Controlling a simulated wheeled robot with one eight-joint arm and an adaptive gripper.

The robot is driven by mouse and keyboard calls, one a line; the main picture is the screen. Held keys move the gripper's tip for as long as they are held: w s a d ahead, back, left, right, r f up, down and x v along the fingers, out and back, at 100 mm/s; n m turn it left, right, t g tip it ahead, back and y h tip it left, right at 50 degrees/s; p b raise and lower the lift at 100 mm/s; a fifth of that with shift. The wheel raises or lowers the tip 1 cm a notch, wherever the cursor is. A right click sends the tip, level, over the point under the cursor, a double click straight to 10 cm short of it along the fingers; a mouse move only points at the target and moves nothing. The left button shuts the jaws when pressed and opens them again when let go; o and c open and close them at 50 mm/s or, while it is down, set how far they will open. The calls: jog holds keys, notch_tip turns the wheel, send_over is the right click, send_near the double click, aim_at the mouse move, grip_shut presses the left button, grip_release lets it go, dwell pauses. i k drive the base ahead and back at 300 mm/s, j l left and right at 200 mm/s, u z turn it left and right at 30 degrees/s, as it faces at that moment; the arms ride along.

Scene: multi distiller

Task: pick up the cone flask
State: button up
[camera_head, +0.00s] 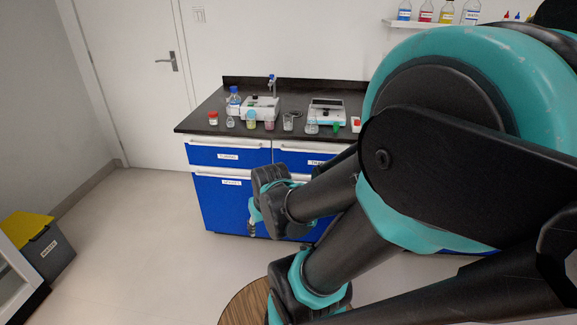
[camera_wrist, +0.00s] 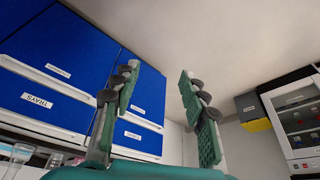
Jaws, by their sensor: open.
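Small glassware stands in a row along the front of the black bench top in the head view. A clear vessel (camera_head: 312,128) right of the middle may be the cone flask, but it is too small to tell its shape surely. My gripper (camera_wrist: 158,72) is open and empty in the wrist view, its two padded fingers apart with nothing between them. In the head view my arm hangs in front of the blue cabinet, its end below the bench top and well apart from the glassware. A clear glass vessel (camera_wrist: 20,154) shows at the lower left of the wrist view.
The bench top (camera_head: 205,122) also holds a blue-capped bottle (camera_head: 234,101), white instruments (camera_head: 327,113) and a red-capped jar (camera_head: 213,118). Blue drawers (camera_head: 229,157) lie below. A grey bin with a yellow lid (camera_head: 27,228) stands left. The floor between is clear.

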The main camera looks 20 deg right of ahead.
aim_at(311, 127)
jog(key=i+l, duration=0.15)
jog(key=i, duration=0.35)
jog(key=i+l+z, duration=0.1)
jog(key=i, duration=0.45)
